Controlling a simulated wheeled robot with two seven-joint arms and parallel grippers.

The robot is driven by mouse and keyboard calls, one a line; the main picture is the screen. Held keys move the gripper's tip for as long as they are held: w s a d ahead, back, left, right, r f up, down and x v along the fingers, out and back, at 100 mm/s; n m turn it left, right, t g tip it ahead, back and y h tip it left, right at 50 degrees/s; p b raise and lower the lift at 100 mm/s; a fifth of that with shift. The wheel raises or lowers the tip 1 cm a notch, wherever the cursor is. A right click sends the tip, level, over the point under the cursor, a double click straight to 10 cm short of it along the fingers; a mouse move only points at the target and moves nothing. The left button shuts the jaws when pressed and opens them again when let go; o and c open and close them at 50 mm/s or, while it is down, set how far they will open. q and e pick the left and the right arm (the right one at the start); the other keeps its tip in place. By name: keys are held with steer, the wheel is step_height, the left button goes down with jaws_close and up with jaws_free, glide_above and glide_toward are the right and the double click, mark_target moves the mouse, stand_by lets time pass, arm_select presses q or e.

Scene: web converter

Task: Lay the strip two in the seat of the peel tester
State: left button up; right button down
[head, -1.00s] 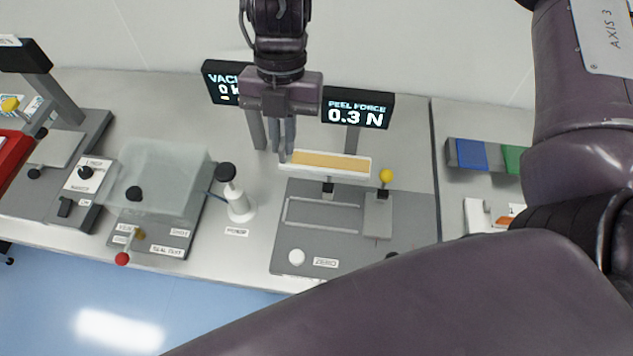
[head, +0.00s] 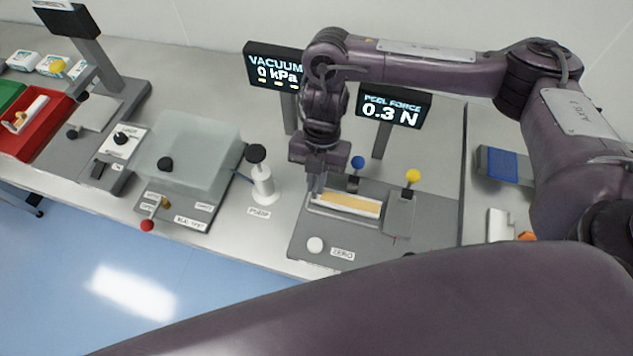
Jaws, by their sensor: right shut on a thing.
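Strip two, a white strip with a tan band (head: 346,204), lies low over the seat outline on the grey plate of the peel tester (head: 308,229). It looks level and in line with the seat; whether it touches the seat floor I cannot tell. My right gripper (head: 316,192) is shut on its left end, from above. The tester has a blue knob (head: 357,162) behind the strip and a yellow knob (head: 413,177) to the right of it. Its display (head: 393,105) reads PEEL FORCE 0.3 N. My left gripper is not in view.
A white pump handle (head: 262,182) with a black knob stands left of the tester. Further left are a clear-covered seal-test station (head: 188,155) and a red tray (head: 42,135) holding a strip-like piece. A blue block (head: 502,165) lies to the right. The vacuum display (head: 274,70) stands behind.

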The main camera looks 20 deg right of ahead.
steer(key=shift+f, duration=0.85)
steer(key=shift+f, duration=0.15)
steer(key=c, duration=1.5)
jaws_free()
steer(key=shift+c, duration=0.2)
steer(key=b+v, duration=0.1)
steer(key=v, duration=1.1)
steer(key=shift+r, duration=0.2)
